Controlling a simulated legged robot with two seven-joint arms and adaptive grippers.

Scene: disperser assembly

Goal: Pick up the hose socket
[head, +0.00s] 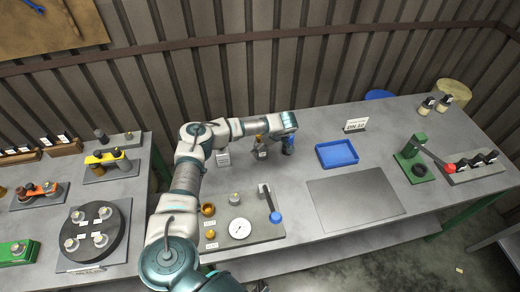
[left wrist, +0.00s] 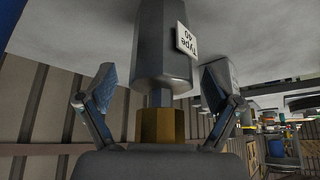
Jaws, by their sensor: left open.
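The hose socket (head: 262,153), a grey faceted piece with a brass hex part on top and a white label, stands upright on the grey table left of my left gripper (head: 288,145). In the left wrist view, which is upside down, the hose socket (left wrist: 160,45) is large and central, with "Type 40" on its label. The two blue-grey fingers are spread on either side of it in that view, with a gap visible on each side. The gripper is open; I cannot tell how far the socket reaches between the fingers. My right gripper is out of view.
A grey labelled block (head: 223,158) stands further left. A blue tray (head: 337,153) lies to the right, with a small sign (head: 355,125) behind it. A plate with a gauge (head: 239,227) and a blue-knobbed lever (head: 272,205) is in front. The dark mat (head: 355,198) is clear.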

